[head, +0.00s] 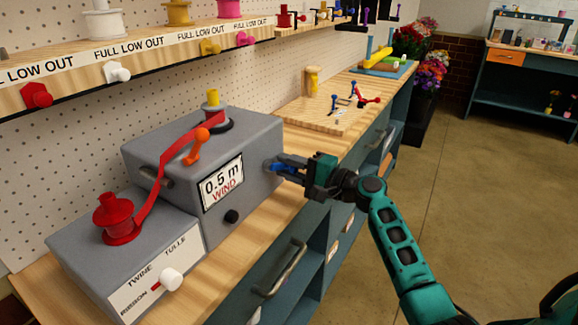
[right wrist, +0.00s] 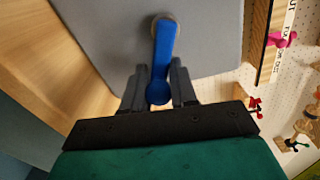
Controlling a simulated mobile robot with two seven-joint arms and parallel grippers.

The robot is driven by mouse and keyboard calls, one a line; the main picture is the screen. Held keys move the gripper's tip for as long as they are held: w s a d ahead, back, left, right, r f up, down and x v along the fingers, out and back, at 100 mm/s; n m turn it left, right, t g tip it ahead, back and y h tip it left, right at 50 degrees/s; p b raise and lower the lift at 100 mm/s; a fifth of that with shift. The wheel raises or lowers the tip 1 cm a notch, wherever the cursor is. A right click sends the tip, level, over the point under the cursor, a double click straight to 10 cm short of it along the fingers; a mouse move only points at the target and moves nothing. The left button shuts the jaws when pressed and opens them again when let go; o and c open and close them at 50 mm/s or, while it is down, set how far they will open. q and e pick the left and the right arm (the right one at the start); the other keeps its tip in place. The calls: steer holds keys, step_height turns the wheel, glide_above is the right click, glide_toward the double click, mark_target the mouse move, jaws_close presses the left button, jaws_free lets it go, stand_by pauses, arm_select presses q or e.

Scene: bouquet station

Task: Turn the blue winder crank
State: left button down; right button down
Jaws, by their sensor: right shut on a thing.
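The blue winder crank (right wrist: 163,50) is on the side face of the grey winder box (head: 240,148). In the right wrist view its arm runs from a round hub down to a rounded knob between my fingers. My right gripper (right wrist: 159,88) is shut on the crank's knob end. In the head view my right gripper (head: 287,169) reaches the box's right side, and only a little blue of the crank shows there. The box's display (head: 222,185) reads "0.5 m WIND". My left gripper is not in view.
A red ribbon runs from a red spool (head: 113,215) on the lower grey box over the winder, by an orange lever (head: 197,145). A selector knob (head: 171,280) is on the lower box. A wooden board (head: 325,115) with small tools lies behind. Open floor is at right.

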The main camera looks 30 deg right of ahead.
steer(key=shift+s+a+f, duration=0.15)
steer(key=shift+f, duration=0.3)
steer(key=c, duration=1.2)
jaws_free()
steer(key=shift+o, duration=1.3)
steer(key=shift+r, duration=0.3)
steer(key=b+v, duration=0.1)
steer(key=v, duration=1.2)
steer(key=shift+f, duration=0.1)
